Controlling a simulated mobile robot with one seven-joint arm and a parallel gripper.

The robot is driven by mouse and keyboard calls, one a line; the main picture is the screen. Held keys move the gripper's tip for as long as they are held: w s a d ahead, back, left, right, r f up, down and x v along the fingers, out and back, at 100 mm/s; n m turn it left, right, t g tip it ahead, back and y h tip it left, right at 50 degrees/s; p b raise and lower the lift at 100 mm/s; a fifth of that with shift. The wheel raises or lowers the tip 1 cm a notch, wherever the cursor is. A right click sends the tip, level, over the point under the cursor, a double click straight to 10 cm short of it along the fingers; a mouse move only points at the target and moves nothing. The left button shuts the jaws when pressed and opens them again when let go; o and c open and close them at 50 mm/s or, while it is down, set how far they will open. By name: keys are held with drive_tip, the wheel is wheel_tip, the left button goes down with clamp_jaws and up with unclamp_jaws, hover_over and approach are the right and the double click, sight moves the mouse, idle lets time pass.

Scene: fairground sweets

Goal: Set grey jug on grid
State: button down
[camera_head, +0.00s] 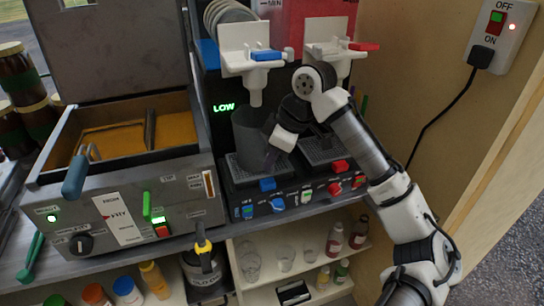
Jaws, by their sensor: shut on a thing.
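The grey jug (250,138) is upright under the left white spout, the one with the blue lever (266,55). Its base is over the left drip grid (236,168); I cannot tell whether it rests on the grid or hangs just above it. My gripper (272,146) reaches in from the right and is shut on the jug's right side. The fingertips are mostly hidden against the jug. A second drip grid (325,150) lies to the right under the spout with the red lever (363,46).
The green-lit "LOW" display (224,107) is behind the jug. Buttons and knobs (278,204) line the dispenser's front. A fryer-like machine (125,190) stands close on the left. Shelves (290,262) with glasses and bottles are below. A wall switch (497,22) with a cable is at right.

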drive_tip(key=shift+w+d+f, duration=0.1)
drive_tip(key=shift+d+f, duration=0.1)
drive_tip(key=shift+d, duration=0.05)
idle(0.3)
drive_tip(key=c, duration=1.3)
unclamp_jaws()
